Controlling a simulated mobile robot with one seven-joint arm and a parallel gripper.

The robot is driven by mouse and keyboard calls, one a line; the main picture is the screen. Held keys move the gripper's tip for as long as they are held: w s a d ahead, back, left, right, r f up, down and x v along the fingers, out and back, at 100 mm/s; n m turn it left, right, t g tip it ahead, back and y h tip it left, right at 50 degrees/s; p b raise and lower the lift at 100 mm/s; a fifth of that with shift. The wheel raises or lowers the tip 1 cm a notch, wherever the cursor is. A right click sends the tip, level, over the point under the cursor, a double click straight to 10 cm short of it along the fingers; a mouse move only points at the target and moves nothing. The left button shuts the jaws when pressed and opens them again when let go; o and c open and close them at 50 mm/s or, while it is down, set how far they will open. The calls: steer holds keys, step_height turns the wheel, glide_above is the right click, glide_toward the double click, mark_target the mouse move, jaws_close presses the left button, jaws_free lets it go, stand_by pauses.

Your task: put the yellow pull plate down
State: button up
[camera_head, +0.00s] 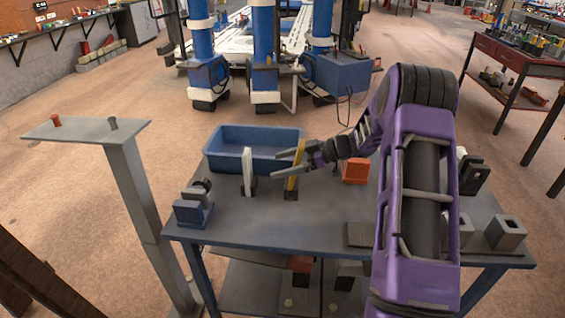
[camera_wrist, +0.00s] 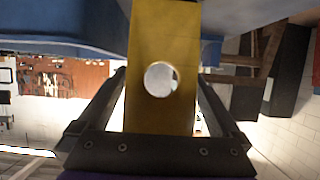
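The yellow pull plate (camera_head: 293,174) is upright over the table, seen nearly edge-on in the head view. My gripper (camera_head: 285,164) comes in from the right, with one finger on the far side of the plate and one on the near side. In the wrist view the plate's face (camera_wrist: 163,35) shows a round hole, and my fingers meet its two long edges; my gripper is shut on it. The plate's lower end is at a small dark base (camera_head: 291,194) on the table. I cannot tell whether the plate is seated in it.
A white plate (camera_head: 248,168) stands upright to the left on a similar dark base. A blue bin (camera_head: 225,138) is behind them. A blue-grey fixture (camera_head: 193,208) is at the left edge, an orange block (camera_head: 355,171) to the right. The table front (camera_head: 285,228) is bare.

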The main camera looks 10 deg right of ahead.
steer(key=shift+d+r, duration=0.45)
steer(key=shift+d, duration=0.05)
steer(key=p+v, duration=0.1)
steer(key=v, duration=1)
steer(key=shift+r, duration=0.1)
